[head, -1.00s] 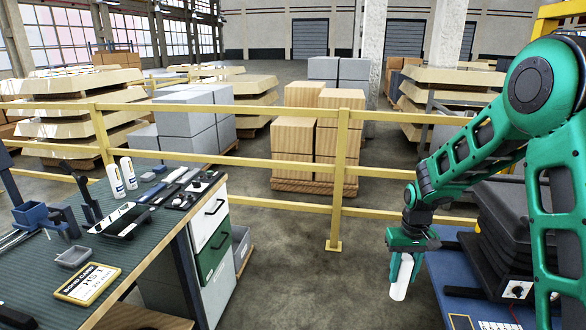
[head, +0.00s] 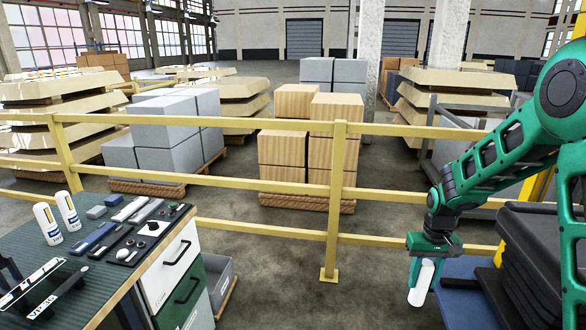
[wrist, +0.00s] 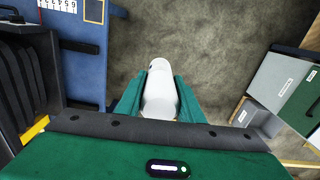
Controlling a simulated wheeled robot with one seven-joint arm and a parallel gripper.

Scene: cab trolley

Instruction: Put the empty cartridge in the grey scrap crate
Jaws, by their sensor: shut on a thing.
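My gripper (head: 433,250) is shut on a white cartridge (head: 421,284), which hangs below the fingers, slightly tilted, over open floor. In the wrist view the cartridge (wrist: 160,88) lies between the two green fingers. A grey crate (head: 222,284), which I take for the scrap crate, stands low beside the bench's drawer unit, left of my gripper and apart from it. Its inside is only partly in view. In the wrist view a grey crate (wrist: 262,120) shows at the right, next to the drawers.
The bench (head: 80,262) at left carries two upright white bottles or cartridges (head: 56,217) and several small tools. A yellow railing (head: 334,200) runs behind. A blue surface (head: 455,290) with a black stack (head: 530,250) is at right. Bare floor lies between bench and blue surface.

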